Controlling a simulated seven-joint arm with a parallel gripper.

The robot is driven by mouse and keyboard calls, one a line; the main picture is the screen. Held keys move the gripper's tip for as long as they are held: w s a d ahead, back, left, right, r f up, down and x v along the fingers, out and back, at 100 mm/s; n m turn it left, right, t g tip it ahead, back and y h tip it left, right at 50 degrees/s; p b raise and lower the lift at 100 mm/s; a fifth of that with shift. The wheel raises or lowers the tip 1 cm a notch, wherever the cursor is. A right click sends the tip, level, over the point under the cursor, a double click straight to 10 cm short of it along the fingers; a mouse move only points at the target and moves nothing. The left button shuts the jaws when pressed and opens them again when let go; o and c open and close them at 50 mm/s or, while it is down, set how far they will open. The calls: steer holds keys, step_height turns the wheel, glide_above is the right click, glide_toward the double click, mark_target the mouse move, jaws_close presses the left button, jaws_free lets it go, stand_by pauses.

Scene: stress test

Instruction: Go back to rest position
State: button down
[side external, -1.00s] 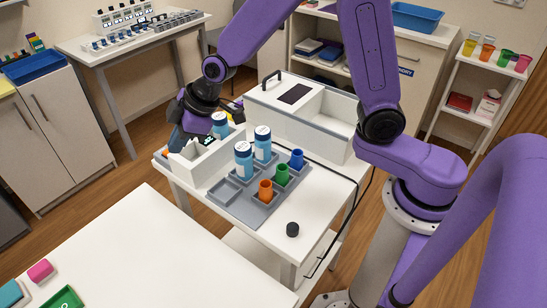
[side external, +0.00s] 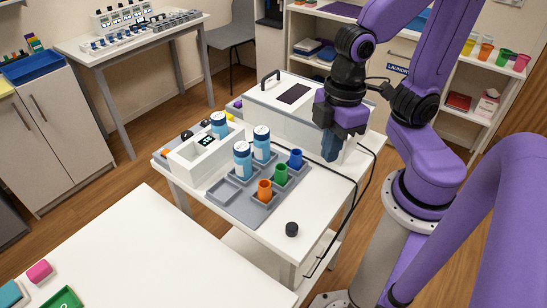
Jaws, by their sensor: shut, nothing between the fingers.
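My gripper (side external: 331,150) hangs pointing down at the right of the white cart, in front of the right end of the white box with the black handle. Its dark blue fingers are shut with nothing between them. The arm is folded up close above its base. The white cart (side external: 322,213) stands below, and the gripper appears apart from the things on its tray.
A grey tray (side external: 225,204) holds blue-and-white bottles (side external: 243,160) and orange (side external: 265,190), green (side external: 281,174) and blue (side external: 296,158) cups. A white device (side external: 196,160) with a bottle stands left, the white box (side external: 270,103) behind. A black cap (side external: 292,229) lies front right. A cable hangs at the cart's right side.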

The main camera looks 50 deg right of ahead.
steer(key=shift+s+d+r+h, duration=0.1)
steer(key=shift+s+d+h, duration=0.2)
steer(key=shift+s+d, duration=0.95)
